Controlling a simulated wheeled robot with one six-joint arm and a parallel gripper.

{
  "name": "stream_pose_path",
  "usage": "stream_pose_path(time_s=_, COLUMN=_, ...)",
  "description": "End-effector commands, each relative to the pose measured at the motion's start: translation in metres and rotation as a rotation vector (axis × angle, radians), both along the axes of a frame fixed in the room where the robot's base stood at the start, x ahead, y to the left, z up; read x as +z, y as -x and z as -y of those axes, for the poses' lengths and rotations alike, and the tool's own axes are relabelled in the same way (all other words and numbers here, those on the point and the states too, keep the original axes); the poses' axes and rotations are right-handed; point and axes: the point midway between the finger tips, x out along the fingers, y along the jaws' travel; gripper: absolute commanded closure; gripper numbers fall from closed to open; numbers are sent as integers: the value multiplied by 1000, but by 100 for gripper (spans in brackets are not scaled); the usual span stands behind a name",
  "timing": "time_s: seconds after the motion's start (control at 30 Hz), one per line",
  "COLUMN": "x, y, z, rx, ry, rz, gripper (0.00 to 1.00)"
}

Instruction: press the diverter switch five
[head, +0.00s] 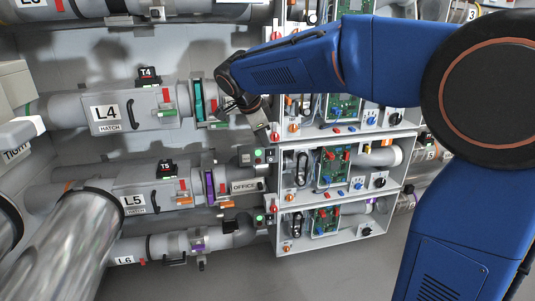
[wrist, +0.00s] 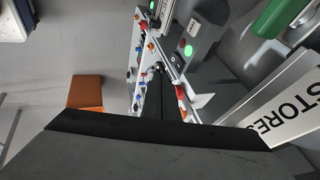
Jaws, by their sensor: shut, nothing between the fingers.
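A black device tagged T5 (head: 167,169) sits on top of the L5 tube (head: 135,201) in the head view. A grey box with a lit green spot (head: 259,155) is at the right end of that row. I cannot read a number on it or tell which part is diverter switch five. My gripper (head: 229,104) is shut and empty, up by the right end of the L4 row, above the L5 row. In the wrist view its dark body fills the bottom, and a grey box with green and red spots (wrist: 188,48) lies ahead. Contact cannot be told.
White open-fronted cases with circuit boards and knobs (head: 340,172) stand right of the tubes. A STORES plate (wrist: 285,112) is close at the right in the wrist view. A large shiny pipe (head: 72,250) stands at the front left. Grey floor is free lower centre.

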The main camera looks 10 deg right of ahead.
Motion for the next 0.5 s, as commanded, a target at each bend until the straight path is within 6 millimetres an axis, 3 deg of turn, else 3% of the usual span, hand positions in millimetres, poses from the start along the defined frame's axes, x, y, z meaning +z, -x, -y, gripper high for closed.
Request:
stream_pose_path(time_s=0.3, x=-2, y=0, z=1, rx=1, ry=0, rz=-1, gripper=100)
stream_pose_path(time_s=0.5, x=-19, y=-7, z=8, rx=-1, ry=1, rz=-3, gripper=100)
